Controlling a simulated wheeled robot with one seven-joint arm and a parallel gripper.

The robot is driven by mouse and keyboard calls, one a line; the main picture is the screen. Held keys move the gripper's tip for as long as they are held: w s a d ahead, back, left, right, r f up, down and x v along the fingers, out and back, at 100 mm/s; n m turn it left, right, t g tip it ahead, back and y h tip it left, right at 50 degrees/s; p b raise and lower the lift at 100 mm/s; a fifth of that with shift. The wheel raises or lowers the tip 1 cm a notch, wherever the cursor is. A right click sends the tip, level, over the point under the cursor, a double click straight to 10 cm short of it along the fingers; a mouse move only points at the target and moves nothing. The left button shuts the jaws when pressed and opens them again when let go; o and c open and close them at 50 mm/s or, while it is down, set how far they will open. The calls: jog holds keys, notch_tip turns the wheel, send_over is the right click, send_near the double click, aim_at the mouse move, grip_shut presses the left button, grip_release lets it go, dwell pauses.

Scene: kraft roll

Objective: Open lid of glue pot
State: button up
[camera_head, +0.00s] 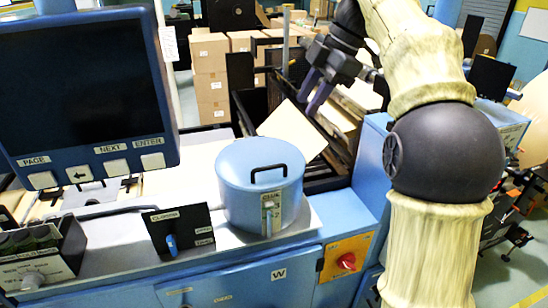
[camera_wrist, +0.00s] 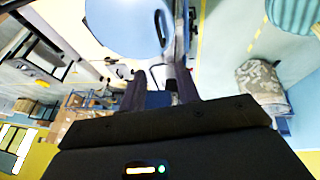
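The glue pot (camera_head: 240,195) is a round blue pot with a flat blue lid (camera_head: 240,165), standing upright on the machine's blue top. The lid is down on the pot and has a black arched handle (camera_head: 268,174). A label and a small latch-like fitting (camera_head: 270,212) are on its front. In the wrist view, the lid (camera_wrist: 120,25) is at the top, with the handle (camera_wrist: 161,28) near its right edge. My gripper (camera_head: 309,105) is above and behind the pot, to its right, apart from it. Its two fingers (camera_wrist: 160,82) are spread with nothing held between them.
A large screen panel (camera_head: 80,95) stands left of the pot. A small black plate with a blue knob (camera_head: 171,243) is in front-left. A dark bin with cardboard sheets (camera_head: 335,135) is behind the pot. A red knob (camera_head: 346,261) sits on the orange plate below right.

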aim_at(274, 167)
jog(key=p+x, duration=0.2)
jog(key=x, duration=1.5)
jog(key=shift+f, duration=0.15)
jog(key=shift+c, duration=0.2)
grip_shut()
